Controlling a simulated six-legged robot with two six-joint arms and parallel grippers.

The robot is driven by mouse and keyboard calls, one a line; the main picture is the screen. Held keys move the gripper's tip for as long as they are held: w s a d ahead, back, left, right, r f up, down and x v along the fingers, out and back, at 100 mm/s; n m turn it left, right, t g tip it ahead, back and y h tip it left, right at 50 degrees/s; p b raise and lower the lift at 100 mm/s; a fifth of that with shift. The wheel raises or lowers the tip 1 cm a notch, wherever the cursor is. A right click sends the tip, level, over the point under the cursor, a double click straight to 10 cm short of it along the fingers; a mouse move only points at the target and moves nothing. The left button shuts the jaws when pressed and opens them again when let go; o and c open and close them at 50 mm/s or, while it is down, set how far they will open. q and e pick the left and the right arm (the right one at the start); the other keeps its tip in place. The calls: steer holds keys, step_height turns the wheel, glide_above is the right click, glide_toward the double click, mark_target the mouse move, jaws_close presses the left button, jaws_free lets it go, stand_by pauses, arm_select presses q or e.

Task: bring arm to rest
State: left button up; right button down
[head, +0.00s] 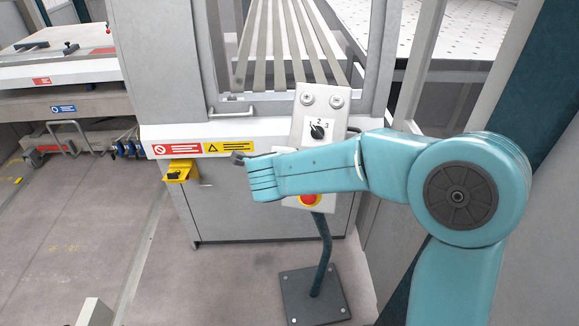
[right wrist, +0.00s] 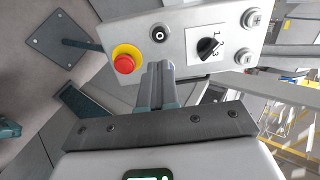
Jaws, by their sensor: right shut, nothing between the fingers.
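My right arm comes in from the right in the head view and crosses in front of the grey control box (head: 311,125). My right gripper (head: 240,157) points left there, its dark fingertips just past the teal wrist. In the right wrist view the fingers of my right gripper (right wrist: 161,69) are together and empty. They overlap the lower edge of the control box (right wrist: 178,50), between the red emergency stop (right wrist: 124,64) and the black selector knob (right wrist: 208,47). I cannot tell whether they touch the box. My left gripper is in neither view.
The control box stands on a bent post with a dark floor plate (head: 314,294). A grey panel rises close on the right. The floor (head: 80,230) at left is mostly clear.

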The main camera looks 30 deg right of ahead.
steer(key=shift+d, duration=0.1)
stand_by(0.3)
steer(key=s+a+f+n+g+y, duration=0.1)
steer(key=s+f+n, duration=0.15)
steer(key=f, duration=0.65)
steer(key=s+a+f+n+g+y, duration=0.15)
steer(key=f+n, duration=0.25)
steer(key=f, duration=0.5)
steer(key=s+a+f+n+y, duration=0.1)
steer(key=s+a+f+n, duration=0.2)
steer(key=f, duration=0.6)
steer(key=s+a+f+n+g+y, duration=0.2)
steer(key=s+a+f+n+y, duration=0.1)
steer(key=s+a+n, duration=0.4)
steer(key=s+a+f+n+g+y, duration=0.2)
steer(key=s+a+f+n+y, duration=0.2)
steer(key=s+a+n, duration=0.3)
steer(key=s+n+y, duration=0.1)
steer(key=s, duration=0.2)
steer(key=shift+a+f, duration=0.2)
